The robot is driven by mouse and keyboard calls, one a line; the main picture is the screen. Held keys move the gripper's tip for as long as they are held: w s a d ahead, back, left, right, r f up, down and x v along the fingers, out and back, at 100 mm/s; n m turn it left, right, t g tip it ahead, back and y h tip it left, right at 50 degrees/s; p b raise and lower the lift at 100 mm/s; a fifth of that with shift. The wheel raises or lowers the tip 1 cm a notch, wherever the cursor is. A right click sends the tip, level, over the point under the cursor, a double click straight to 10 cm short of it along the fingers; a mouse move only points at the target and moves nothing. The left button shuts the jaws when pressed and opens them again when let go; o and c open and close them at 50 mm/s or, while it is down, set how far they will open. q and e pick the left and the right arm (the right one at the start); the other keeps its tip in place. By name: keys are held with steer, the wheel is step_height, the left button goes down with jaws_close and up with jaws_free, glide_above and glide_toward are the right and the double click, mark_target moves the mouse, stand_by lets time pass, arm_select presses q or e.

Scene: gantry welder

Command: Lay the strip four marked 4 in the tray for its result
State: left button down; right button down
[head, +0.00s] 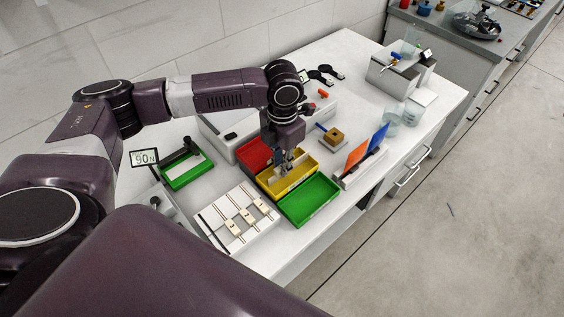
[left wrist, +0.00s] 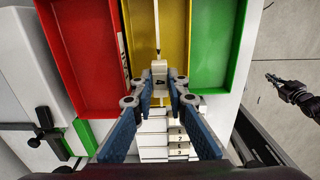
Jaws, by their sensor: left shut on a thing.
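My left gripper (head: 286,160) is over the yellow tray (head: 303,180), shut on the strip marked 4. In the left wrist view, the left gripper (left wrist: 160,92) grips the strip's pale numbered block (left wrist: 159,70), whose thin rod points into the yellow tray (left wrist: 174,45). I cannot tell whether the strip touches the tray floor. The red tray (head: 254,154) lies on one side and the green tray (head: 310,200) on the other. A dark gripper at the right edge of the left wrist view, over the floor, looks like my right gripper (left wrist: 278,82); its jaws are unclear.
A white rack (head: 235,236) with several other strips stands in front of the trays. A display reading 90 N (head: 144,158) is at the left. Glass beakers (head: 411,114) stand near the table's right edge.

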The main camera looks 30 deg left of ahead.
arm_select(q)
steer(key=shift+f, duration=0.15)
steer(key=shift+f, duration=0.3)
steer(key=c, duration=1.9)
jaws_free()
steer(key=shift+r, duration=0.1)
step_height(320, 180, up, 13)
steer(key=b, duration=0.2)
steer(key=shift+d, duration=0.15)
